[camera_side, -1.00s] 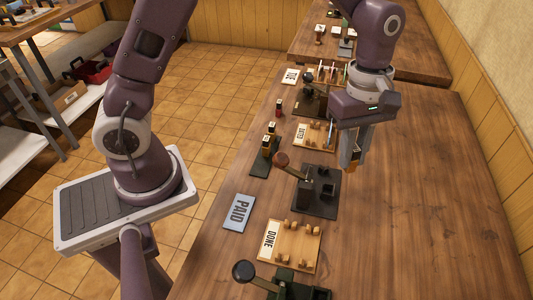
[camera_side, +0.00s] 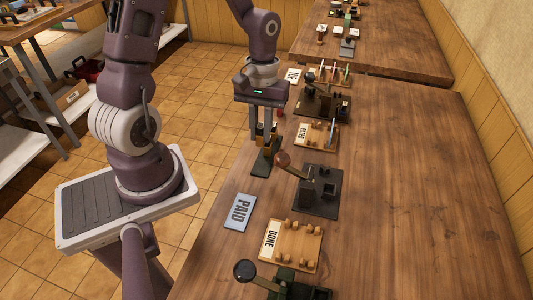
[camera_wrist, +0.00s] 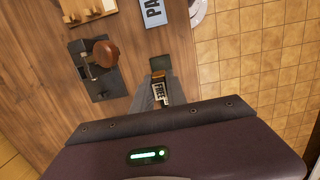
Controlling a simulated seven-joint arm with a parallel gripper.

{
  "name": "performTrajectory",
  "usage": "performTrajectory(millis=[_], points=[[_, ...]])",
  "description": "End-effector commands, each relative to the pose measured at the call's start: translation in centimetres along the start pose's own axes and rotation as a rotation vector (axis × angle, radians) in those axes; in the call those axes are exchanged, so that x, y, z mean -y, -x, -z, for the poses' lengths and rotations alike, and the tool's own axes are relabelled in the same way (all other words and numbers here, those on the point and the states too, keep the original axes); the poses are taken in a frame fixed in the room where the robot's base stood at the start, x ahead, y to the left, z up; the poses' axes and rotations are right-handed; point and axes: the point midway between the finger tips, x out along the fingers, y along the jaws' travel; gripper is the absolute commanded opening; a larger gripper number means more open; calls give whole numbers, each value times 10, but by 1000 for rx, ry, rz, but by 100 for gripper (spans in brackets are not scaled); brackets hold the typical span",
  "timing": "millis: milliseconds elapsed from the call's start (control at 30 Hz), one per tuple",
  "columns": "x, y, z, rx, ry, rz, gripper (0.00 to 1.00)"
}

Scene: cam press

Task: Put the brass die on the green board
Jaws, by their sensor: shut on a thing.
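The green board (camera_side: 261,165) lies at the left edge of the table; its bare end also shows in the wrist view (camera_wrist: 160,63). My gripper (camera_side: 266,138) is over the far part of this board, fingers down. It is shut on a brass die, which is mostly hidden by the fingers in the side view. In the wrist view, brass-coloured blocks (camera_wrist: 159,75) and a face lettered FREE (camera_wrist: 160,92) show by the fingers. I cannot tell which block is the held one, nor whether it touches the board.
A black lever press (camera_side: 318,190) with a brown knob stands right of the green board. A blue PAID sign (camera_side: 239,212), a DONE pegboard (camera_side: 291,246) and another pegboard (camera_side: 316,135) lie nearby. The right of the table is clear.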

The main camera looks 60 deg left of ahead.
Motion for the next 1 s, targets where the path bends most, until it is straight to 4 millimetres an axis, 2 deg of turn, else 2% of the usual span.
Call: performTrajectory(millis=[100, 400, 500, 800, 833, 900, 933, 1000], points=[[0, -30, 2, 8, -2, 2, 0], [0, -84, 9, 5, -1, 2, 0], [0, -91, 10, 2, 0, 1, 0], [0, -93, 11, 2, 1, 1, 0], [0, -93, 11, 1, 1, 0, 22], [0, -93, 11, 1, 1, 0, 35], [0, -93, 11, 1, 1, 0, 39], [0, -93, 11, 1, 1, 0, 39]])
